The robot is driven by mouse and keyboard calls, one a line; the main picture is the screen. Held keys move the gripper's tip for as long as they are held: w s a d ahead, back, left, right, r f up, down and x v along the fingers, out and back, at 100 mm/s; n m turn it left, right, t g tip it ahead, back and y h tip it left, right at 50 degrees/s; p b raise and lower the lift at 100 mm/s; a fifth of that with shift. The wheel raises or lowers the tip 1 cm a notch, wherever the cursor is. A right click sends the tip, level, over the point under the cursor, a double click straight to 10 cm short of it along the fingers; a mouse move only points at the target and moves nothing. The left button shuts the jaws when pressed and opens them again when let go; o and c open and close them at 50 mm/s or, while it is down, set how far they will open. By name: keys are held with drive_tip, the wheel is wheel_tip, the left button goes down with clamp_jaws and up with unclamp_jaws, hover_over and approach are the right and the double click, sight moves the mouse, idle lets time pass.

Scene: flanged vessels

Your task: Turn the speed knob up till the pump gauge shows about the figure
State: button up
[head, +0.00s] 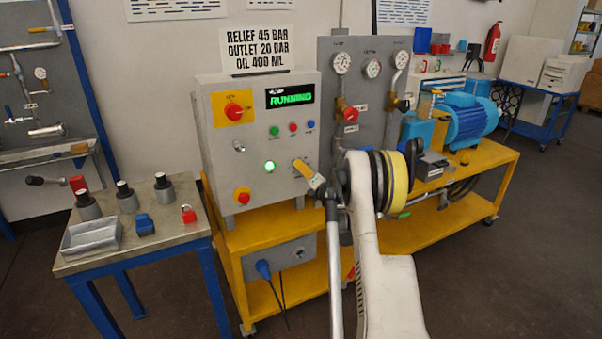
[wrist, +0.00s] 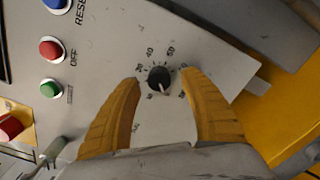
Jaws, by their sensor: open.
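The speed knob (wrist: 159,77) is a small dark knob with a pale pointer, set in a printed number scale on the grey control panel. In the wrist view my gripper (wrist: 161,84) has its two yellow fingers apart, one on each side of the knob, with gaps between. In the head view my gripper (head: 308,172) is at the lower right of the control box (head: 222,170) and hides the knob. The box display (head: 290,96) reads RUNNING in green. Gauges (head: 342,63), (head: 372,68) and (head: 401,59) are on the grey board behind; their readings are too small to tell.
A sign (head: 257,48) reads relief 45 bar, outlet 20 bar, oil 400 ml. Red (wrist: 51,50) and green (wrist: 50,88) buttons are left of the knob. A red emergency button (head: 242,196) is low on the box. A blue motor (head: 470,118) stands on the yellow bench (head: 440,228).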

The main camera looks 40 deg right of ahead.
drive_tip(key=shift+x, duration=0.75)
clamp_jaws()
drive_tip(key=m, duration=0.5)
drive_tip(key=shift+m+b, duration=0.35)
drive_tip(key=shift+m, duration=0.05)
unclamp_jaws()
